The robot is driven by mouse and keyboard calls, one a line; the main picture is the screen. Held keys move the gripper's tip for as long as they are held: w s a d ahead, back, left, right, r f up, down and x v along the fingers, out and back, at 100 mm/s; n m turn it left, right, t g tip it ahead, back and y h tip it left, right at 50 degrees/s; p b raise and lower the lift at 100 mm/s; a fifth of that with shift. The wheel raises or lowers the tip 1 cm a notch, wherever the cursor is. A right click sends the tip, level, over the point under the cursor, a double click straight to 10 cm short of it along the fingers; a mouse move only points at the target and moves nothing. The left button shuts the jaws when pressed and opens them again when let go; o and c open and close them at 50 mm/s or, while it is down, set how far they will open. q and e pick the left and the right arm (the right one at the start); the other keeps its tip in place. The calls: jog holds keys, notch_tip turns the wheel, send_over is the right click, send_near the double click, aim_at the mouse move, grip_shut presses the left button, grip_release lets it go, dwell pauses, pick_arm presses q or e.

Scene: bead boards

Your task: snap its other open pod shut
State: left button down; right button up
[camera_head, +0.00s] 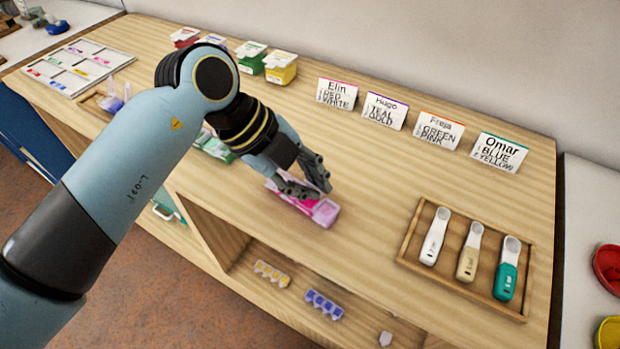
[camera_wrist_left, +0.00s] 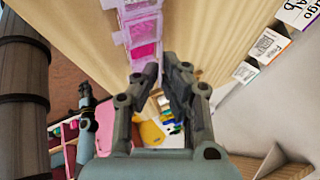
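A pink translucent pod strip (camera_head: 325,213) lies on the wooden bench top, below my left gripper (camera_head: 322,190). In the left wrist view the strip (camera_wrist_left: 142,30) runs up and away from the fingertips, with magenta showing in some of its pods. My left gripper (camera_wrist_left: 160,66) has its fingertips close together, just by the strip's near end, and holds nothing. I cannot tell whether the tips touch the strip. The fingers hide part of the strip in the head view, and which lids stand open is too small to tell.
Name cards (camera_head: 437,130) stand along the back. A wooden tray (camera_head: 410,237) with several scoops is at the right. Small boxes (camera_head: 281,67) stand behind my left arm, and a white compartment board (camera_head: 118,57) lies far left. An open shelf (camera_head: 235,235) is below the front edge.

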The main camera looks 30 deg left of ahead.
pick_arm(q)
jog(key=shift+s+a+f+m+t+h+b, duration=0.1)
jog(key=shift+s+f+m+t+h+b, duration=0.1)
jog(key=shift+s+t, duration=0.3)
jog(key=shift+s+f+m+t+h+b, duration=0.1)
jog(key=shift+s+f+t+b, duration=0.1)
jog(key=shift+t, duration=1.2)
jog(key=c, duration=1.5)
grip_release()
jog(key=shift+w+r, duration=0.1)
